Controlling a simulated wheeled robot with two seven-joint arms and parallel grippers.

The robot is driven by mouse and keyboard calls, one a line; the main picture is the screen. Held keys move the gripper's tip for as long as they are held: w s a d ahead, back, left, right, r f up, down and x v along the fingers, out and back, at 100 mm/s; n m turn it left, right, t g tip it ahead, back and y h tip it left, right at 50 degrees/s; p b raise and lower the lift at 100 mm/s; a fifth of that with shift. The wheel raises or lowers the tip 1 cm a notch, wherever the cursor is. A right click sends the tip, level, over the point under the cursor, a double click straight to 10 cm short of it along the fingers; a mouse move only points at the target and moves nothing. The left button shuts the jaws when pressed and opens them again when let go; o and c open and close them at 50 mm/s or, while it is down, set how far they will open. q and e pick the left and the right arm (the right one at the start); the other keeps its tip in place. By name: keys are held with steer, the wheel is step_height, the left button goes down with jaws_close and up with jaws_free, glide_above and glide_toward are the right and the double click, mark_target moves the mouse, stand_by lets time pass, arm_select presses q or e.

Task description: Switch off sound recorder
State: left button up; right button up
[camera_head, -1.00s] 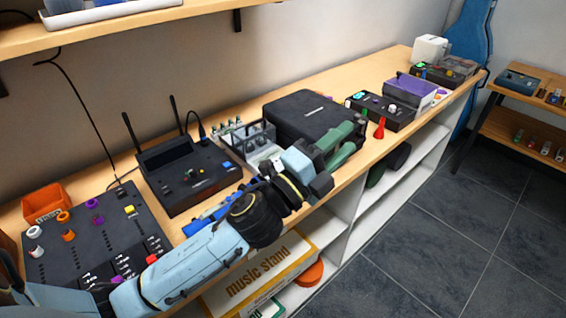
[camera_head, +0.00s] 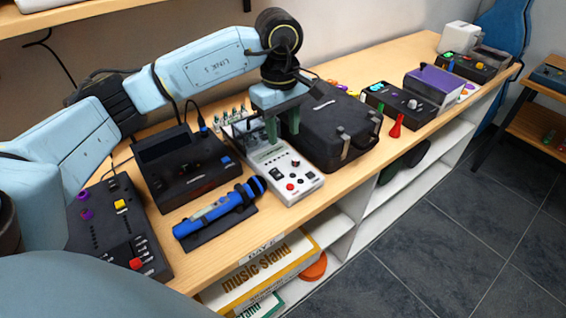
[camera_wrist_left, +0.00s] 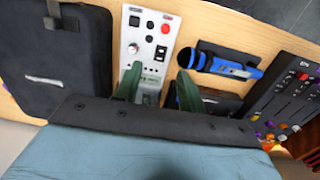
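A white box with a dark knob, a red button, a black switch and a small display, likely the sound recorder (camera_head: 300,184), lies on the wooden bench. My left gripper (camera_head: 281,126) points down over its back part, with its two green fingers apart and nothing visible between them. In the left wrist view the recorder's panel (camera_wrist_left: 152,32) shows beyond the fingertips, with the red button at its far end and the switch nearer. The left gripper (camera_wrist_left: 158,82) straddles the display end there. Whether the fingers touch it I cannot tell. My right gripper is out of view.
A black case (camera_head: 335,135) stands close to the recorder's right. A blue microphone (camera_head: 215,212) lies on a dark stand to its left, beside a black console (camera_head: 185,170). A mixer (camera_head: 112,225) is farther left. The bench's front edge is near.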

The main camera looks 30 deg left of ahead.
arm_select(q)
steer(key=a, duration=0.1)
glide_toward(279, 176)
steer(key=shift+y, duration=0.3)
steer(key=f, duration=0.7)
steer(key=shift+d+f, duration=0.15)
steer(key=shift+d, duration=0.1)
